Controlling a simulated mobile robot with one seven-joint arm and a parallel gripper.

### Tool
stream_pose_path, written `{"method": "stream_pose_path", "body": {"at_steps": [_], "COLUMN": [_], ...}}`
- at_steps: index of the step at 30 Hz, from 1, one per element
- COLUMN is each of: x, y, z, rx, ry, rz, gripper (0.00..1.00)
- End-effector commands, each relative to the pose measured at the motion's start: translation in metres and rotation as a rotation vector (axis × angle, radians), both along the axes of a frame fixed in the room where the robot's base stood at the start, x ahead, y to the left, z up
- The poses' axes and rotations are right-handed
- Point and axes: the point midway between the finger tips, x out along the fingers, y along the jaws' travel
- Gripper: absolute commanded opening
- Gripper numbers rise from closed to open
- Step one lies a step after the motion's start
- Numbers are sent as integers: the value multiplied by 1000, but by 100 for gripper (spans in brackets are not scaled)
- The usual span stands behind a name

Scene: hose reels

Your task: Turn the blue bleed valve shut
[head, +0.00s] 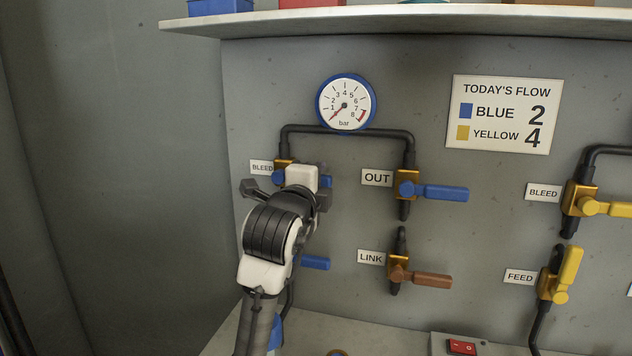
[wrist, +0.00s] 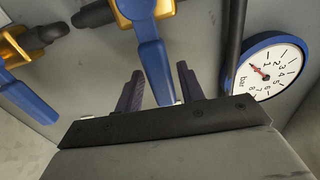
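The blue bleed valve has a brass body (head: 283,163) beside the left BLEED label in the head view. Its blue handle (wrist: 153,62) sticks out level to the right from the valve, across the pipe; in the wrist view it runs down toward my gripper. My gripper (head: 288,190) covers most of this valve in the head view. In the wrist view my gripper (wrist: 160,88) is open, with one finger on each side of the handle's outer part. A gap shows on both sides, so the fingers look apart from the handle.
Below is another blue-handled valve (head: 316,263), mostly hidden by my arm. The blue OUT valve (head: 440,192) and brown LINK valve (head: 430,280) are to the right. A dark pipe (head: 345,129) and a pressure gauge (head: 345,103) are above. A shelf (head: 400,20) juts out overhead.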

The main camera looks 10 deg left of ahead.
Motion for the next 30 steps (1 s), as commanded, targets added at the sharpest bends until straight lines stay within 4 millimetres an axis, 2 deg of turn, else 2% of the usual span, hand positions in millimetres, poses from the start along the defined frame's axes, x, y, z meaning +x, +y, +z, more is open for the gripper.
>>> {"method": "stream_pose_path", "body": {"at_steps": [9, 14, 24, 30], "x": [-1, -14, -89, -123], "y": [1, 2, 4, 5], "z": [1, 0, 0, 1], "rx": [-2, -1, 1, 0], "ry": [-2, -4, -5, -4], "rz": [2, 3, 4, 3], "gripper": [44, 44, 44, 44]}}
